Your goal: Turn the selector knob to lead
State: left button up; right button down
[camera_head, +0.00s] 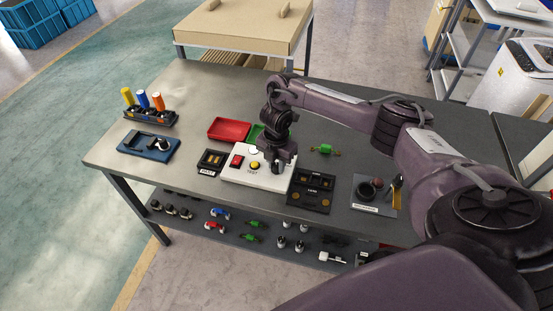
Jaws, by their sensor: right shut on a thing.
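A white test box (238,178) sits on the grey table near its front edge. It has a red part (237,160), a yellow button (255,165) and a white round part on top. A dark selector knob (276,168) is at the box's right end, under my right gripper (278,163). My right gripper points down and is shut on the knob; its fingers hide most of it. The knob's pointer and labels are too small to read. My left gripper is not in view.
A red tray (229,129) and a green tray lie behind the box. A black fixture (312,190) stands close on the right, a small black holder (211,161) on the left. A blue fixture (149,145) and a rack with coloured handles are farther left. Bare table lies between.

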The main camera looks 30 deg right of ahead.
jog(key=m+p, duration=0.3)
jog(key=m, duration=0.1)
jog(key=shift+r+m, duration=0.15)
jog(key=shift+m, duration=0.25)
jog(key=m+p, duration=0.3)
jog(key=m, duration=0.1)
jog(key=shift+m, duration=0.3)
jog(key=m+p, duration=0.3)
jog(key=m, duration=0.1)
jog(key=shift+m+p, duration=1.4)
jog(key=shift+m, duration=0.9)
jog(key=c, duration=1.2)
grip_release()
